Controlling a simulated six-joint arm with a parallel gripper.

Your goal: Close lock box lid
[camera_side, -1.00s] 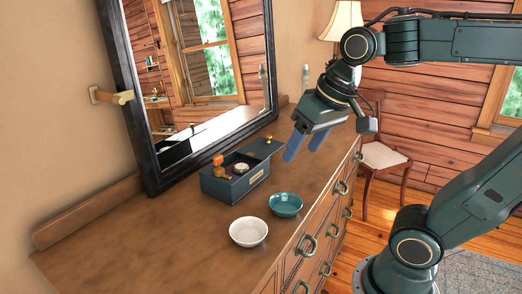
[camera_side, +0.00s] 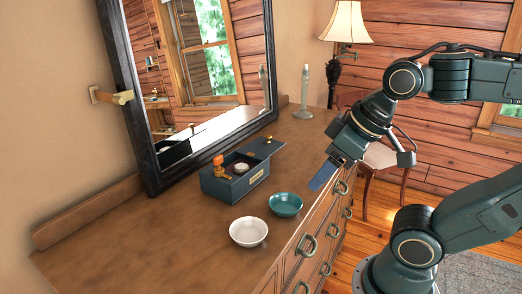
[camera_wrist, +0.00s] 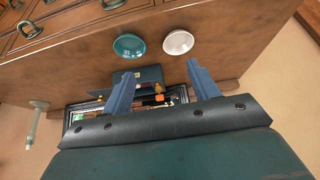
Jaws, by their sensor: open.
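The dark blue lock box (camera_side: 241,187) sits on the dresser in front of the mirror. Its lid (camera_side: 264,147) is open, sticking out past the box's back right side, with a small brass knob on it. An orange-topped brass item (camera_side: 218,161) and a small round pale item (camera_side: 241,168) show in the box. My gripper (camera_side: 322,178) is open and empty, right of the box and apart from it, above the dresser's front edge. In the wrist view the box (camera_wrist: 150,74) shows between my fingers, which partly hide it.
A teal bowl (camera_side: 285,205) and a white bowl (camera_side: 248,232) stand in front of the box. A pale candlestick (camera_side: 303,92) and a lamp (camera_side: 345,25) stand toward the back. The mirror (camera_side: 205,85) rises behind the box. The dresser top at left is clear.

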